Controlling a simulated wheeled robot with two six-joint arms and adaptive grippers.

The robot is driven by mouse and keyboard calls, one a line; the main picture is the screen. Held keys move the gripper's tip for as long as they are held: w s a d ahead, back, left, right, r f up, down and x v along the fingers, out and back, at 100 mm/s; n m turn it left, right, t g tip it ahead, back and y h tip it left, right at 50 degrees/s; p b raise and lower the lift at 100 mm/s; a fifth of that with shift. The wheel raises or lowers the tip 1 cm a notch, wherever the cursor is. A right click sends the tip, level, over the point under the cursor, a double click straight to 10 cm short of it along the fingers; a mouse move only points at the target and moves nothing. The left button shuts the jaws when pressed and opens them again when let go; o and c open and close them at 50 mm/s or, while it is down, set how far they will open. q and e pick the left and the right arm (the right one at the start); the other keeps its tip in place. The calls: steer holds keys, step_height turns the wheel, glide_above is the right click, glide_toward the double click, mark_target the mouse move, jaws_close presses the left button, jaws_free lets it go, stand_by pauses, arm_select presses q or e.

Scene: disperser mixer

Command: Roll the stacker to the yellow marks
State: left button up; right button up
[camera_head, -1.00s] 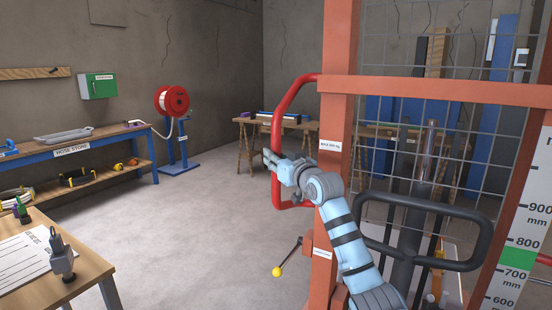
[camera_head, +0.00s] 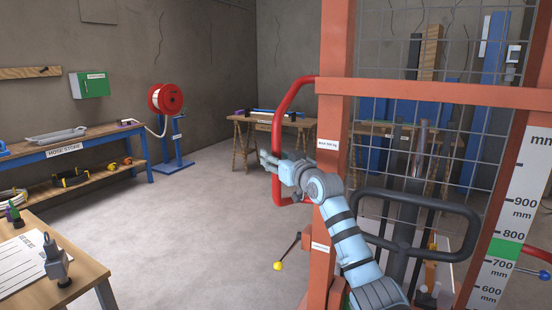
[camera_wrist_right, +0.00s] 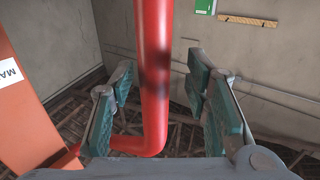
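The stacker has an orange frame (camera_head: 334,190) with wire mesh, a black looped handle (camera_head: 420,243) and a red tubular handle (camera_head: 283,110) on its left side. My right gripper (camera_head: 268,162) is at the lower part of the red handle. In the right wrist view, my right gripper (camera_wrist_right: 160,100) has its teal finger pads on either side of the red upright tube (camera_wrist_right: 153,70), with gaps on both sides. The tube has a dark smudge between the pads. My left gripper is not in view. No yellow floor marks show.
A blue bench (camera_head: 75,146) stands at left, a hose reel (camera_head: 167,100) behind it, and a wooden table (camera_head: 90,270) at near left. A trestle table (camera_head: 237,119) stands at the back wall. The grey floor (camera_head: 190,220) between them is clear. A yellow-knobbed lever (camera_head: 278,266) sticks out from the stacker.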

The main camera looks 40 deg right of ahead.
steer(key=s+a, duration=0.1)
steer(key=s, duration=1.1)
steer(key=shift+a, duration=0.4)
steer(key=shift+w, duration=0.1)
